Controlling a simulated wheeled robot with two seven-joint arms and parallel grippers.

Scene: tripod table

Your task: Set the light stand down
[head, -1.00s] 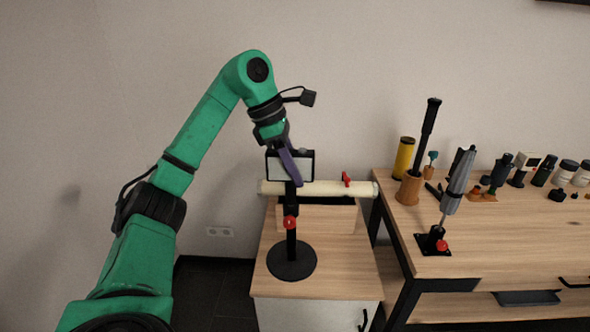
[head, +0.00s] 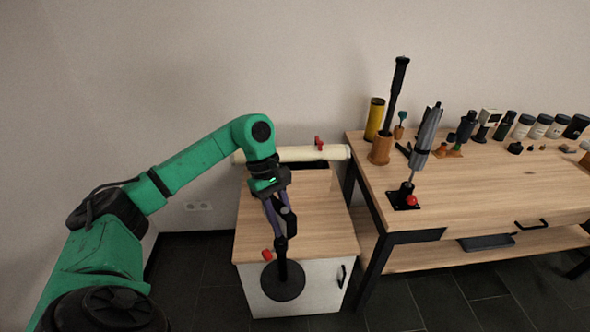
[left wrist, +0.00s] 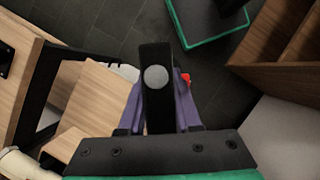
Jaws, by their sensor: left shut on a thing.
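The light stand has a black round base (head: 283,281), a thin black pole and a red knob (head: 267,254). My left gripper (head: 281,218) is shut on its upper part, with purple fingers on either side. In the head view the base overlaps the front face of the small cabinet (head: 255,238), and it appears to hang in front of that cabinet, above the dark floor. In the left wrist view the black top of the stand (left wrist: 156,85) sits between the fingers and hides what is below. My right gripper is not in view.
The cabinet's wooden top is mostly bare, with a cream roll (head: 315,153) along its back. A workbench (head: 480,185) with several tools and jars stands to the right. A clamp-like tool with a red knob (head: 411,200) stands near its left edge. Dark tiled floor (head: 205,268) is open.

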